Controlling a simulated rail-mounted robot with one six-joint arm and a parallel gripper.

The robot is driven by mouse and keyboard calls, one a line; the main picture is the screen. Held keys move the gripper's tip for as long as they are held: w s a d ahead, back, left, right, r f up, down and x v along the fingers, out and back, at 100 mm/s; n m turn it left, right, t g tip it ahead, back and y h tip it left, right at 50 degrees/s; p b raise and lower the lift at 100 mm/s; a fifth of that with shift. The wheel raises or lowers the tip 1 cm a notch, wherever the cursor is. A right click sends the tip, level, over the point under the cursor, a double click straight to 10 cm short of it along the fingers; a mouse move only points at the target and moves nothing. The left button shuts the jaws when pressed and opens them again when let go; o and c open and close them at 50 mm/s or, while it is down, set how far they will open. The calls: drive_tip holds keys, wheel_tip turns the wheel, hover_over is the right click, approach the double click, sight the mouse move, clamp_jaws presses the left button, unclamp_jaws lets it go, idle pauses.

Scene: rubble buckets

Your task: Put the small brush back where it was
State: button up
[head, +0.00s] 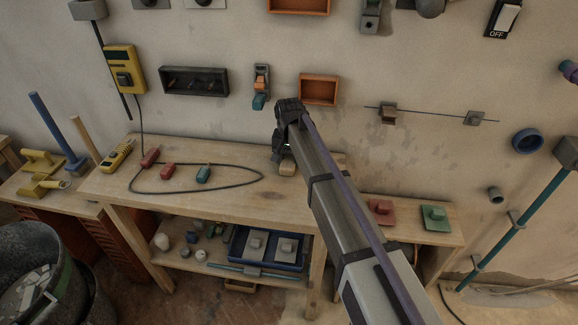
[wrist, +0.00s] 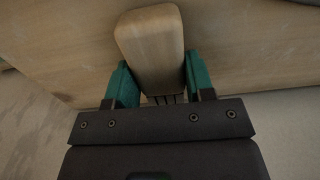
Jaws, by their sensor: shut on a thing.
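The small brush shows as a pale wooden block with rounded corners in the wrist view (wrist: 150,45). In the head view its wooden end (head: 287,169) is just below my gripper (head: 285,155), over the back of the workbench top. My gripper (wrist: 157,75) is shut on the brush, with one green finger on each side of it. A few thin dark lines show at the brush's near end, close to the palm. Its far side is hidden. I cannot tell whether the brush touches the bench.
The workbench (head: 210,203) holds a black cable loop, red and teal pieces (head: 203,174) and a yellow meter (head: 118,155) at left. An orange wall box (head: 318,90) and a black wall tray (head: 194,68) hang behind. The front middle is clear.

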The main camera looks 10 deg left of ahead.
sight(289, 158)
drive_tip(key=shift+r, duration=0.2)
drive_tip(key=shift+f, duration=0.25)
drive_tip(key=o, duration=0.9)
drive_tip(key=shift+o, duration=0.2)
wheel_tip(289, 158, up, 13)
drive_tip(key=p, duration=1.2)
drive_tip(key=shift+f, duration=0.2)
